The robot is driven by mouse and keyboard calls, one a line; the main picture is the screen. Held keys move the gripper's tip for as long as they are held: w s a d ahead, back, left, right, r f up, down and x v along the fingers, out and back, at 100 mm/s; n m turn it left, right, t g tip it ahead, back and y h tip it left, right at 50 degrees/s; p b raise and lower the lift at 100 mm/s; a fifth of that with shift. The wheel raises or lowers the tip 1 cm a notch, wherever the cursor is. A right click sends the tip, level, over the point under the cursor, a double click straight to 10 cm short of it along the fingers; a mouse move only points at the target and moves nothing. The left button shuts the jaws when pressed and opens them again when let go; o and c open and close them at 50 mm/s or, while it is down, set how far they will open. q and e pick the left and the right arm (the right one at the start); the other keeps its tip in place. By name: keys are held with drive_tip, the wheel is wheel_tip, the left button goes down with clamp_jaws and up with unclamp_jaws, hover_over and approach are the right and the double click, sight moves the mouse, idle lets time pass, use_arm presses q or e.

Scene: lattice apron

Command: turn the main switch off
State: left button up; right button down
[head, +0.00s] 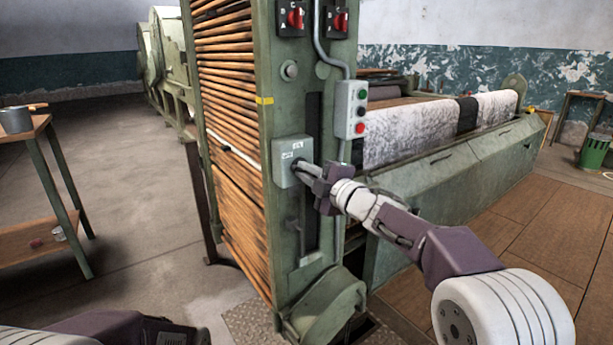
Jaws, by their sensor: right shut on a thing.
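The main switch box (288,168) is a grey-green box with small white labels, fixed to the front of the green machine post. My right gripper (318,176) is at the box's right side, shut on the switch handle. The jaws hide most of the handle, so I cannot tell which position it is in. Of my left arm only links show at the bottom left; its gripper is not in view.
A push-button box (350,109) with green and red buttons sits above my right gripper, near a grey conduit (345,70). Two red rotary knobs (296,18) are higher up. A wooden table (20,135) with a pot (16,119) stands left, with open floor between.

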drive_tip(key=shift+f+n+b, duration=0.25)
drive_tip(key=shift+n+b, duration=0.3)
drive_tip(key=shift+n, duration=0.95)
drive_tip(key=c, duration=1.5)
unclamp_jaws()
drive_tip(key=shift+o, duration=0.2)
drive_tip(key=p+v, duration=0.1)
drive_tip(key=v, duration=0.8)
drive_tip(key=shift+p, duration=0.3)
